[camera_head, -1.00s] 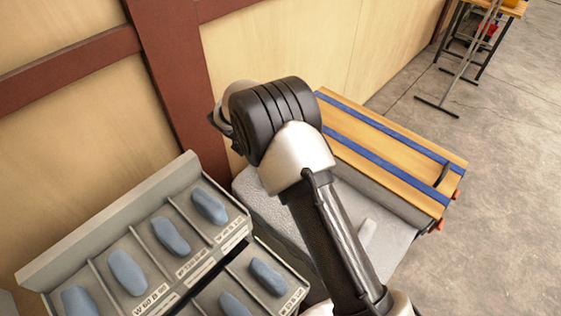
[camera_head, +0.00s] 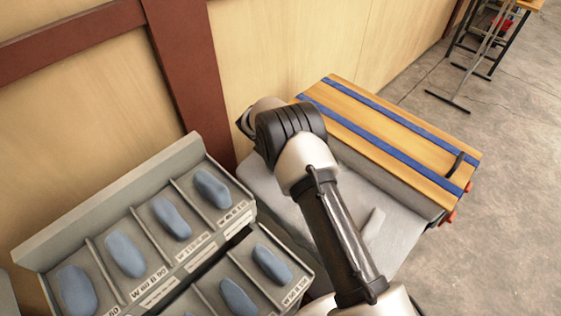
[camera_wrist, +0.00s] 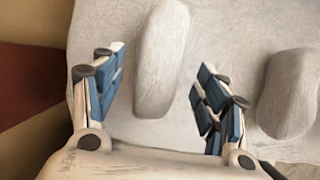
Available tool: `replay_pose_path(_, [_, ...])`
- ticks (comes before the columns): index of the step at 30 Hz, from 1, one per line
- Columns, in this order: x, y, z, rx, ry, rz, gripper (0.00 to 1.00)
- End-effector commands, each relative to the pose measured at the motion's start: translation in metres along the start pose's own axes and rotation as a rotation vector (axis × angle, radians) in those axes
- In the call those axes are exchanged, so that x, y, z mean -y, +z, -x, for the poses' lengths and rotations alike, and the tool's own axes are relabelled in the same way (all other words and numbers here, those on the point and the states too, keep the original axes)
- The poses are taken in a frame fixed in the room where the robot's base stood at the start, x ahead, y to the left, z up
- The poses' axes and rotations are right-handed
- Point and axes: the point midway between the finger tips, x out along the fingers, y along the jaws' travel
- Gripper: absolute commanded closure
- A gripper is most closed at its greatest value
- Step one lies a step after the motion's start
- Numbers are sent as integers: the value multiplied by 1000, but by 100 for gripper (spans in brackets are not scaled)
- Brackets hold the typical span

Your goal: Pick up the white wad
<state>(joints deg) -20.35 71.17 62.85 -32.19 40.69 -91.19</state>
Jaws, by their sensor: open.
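In the wrist view, a long whitish wad (camera_wrist: 162,62) lies on a pale grey surface (camera_wrist: 225,25). Its lower end is between the fingertips of my gripper (camera_wrist: 156,72), which is open with blue-padded fingers on either side. I see no clear contact. In the head view, a small pale wad (camera_head: 373,223) shows on the grey surface (camera_head: 400,222) right of my arm. My gripper is hidden behind my arm there. I cannot tell which wrist-view wad this is.
A grey rack (camera_head: 115,197) holding several blue wads in labelled compartments stands at left. A wooden bench with blue strips (camera_head: 395,135) adjoins the grey surface at the back right. A wall with a dark red post (camera_head: 190,80) stands behind. Concrete floor lies open at right.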

Motion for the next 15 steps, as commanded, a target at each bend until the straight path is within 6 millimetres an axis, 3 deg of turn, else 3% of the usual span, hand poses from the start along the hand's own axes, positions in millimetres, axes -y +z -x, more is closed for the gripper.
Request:
replay_pose_path(1, [0,-2,-14,-1,-1,-2,33])
replay_pose_path(6, [-1,0,-31,-1,-1,-1,33])
replay_pose_path(15, [-1,0,-32,-1,0,-1,35])
